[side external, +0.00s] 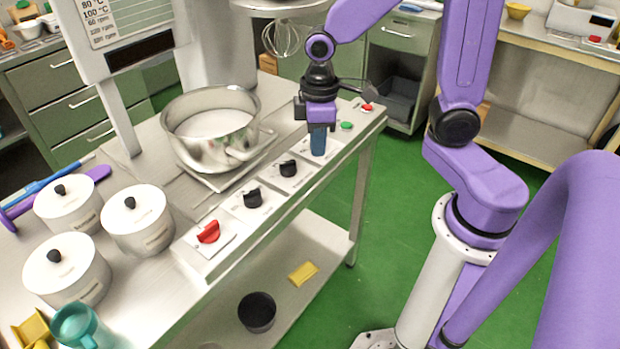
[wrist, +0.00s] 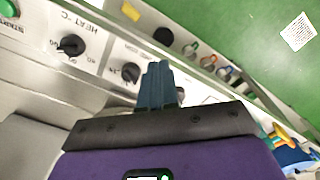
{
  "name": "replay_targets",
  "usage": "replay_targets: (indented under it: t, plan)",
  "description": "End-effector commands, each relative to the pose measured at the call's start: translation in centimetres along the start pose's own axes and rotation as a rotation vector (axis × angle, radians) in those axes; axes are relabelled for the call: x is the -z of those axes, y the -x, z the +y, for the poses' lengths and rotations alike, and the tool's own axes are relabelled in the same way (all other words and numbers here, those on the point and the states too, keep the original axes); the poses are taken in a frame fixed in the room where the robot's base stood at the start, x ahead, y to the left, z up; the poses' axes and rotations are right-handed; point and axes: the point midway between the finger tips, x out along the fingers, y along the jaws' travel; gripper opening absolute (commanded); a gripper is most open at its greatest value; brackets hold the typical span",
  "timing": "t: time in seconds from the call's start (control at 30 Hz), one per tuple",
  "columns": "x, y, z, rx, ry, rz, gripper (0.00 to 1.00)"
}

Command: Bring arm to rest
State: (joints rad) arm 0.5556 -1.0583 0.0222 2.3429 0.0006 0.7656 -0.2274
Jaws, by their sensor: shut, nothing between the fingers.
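My gripper (side external: 318,150) points down over the far part of the control panel, to the right of the metal kettle (side external: 188,149). Its blue fingers are together with nothing between them. They hide part of the panel behind them, and I cannot tell whether the tips touch it. In the wrist view the closed fingers (wrist: 157,82) stand in front of the panel, close to a black knob (wrist: 131,72). My arm is bent and raised above the panel's right side.
The panel has a red knob (side external: 208,232), black knobs (side external: 253,197), a green button (side external: 346,125) and a red button (side external: 367,107). A whisk (side external: 285,40) hangs above. White lidded pots (side external: 138,222) stand at the left. Green floor (side external: 395,220) lies open right of the table.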

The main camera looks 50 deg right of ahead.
Motion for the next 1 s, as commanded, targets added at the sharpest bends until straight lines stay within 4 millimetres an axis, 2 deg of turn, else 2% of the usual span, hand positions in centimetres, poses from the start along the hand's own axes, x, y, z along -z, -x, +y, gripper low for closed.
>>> replay_targets:
  t: [0.2,0.53,0.8,1.0]
  plan:
    - [-2.7,1.4,-4.2,0.001,0.116,0.009,0.0]
    - [-8.2,2.8,-9.2,0.007,0.279,0.018,0.0]
    - [-11.3,3.3,-11.1,0.011,0.359,0.02,0.0]
    - [-11.7,3.4,-11.4,0.011,0.368,0.019,0.0]
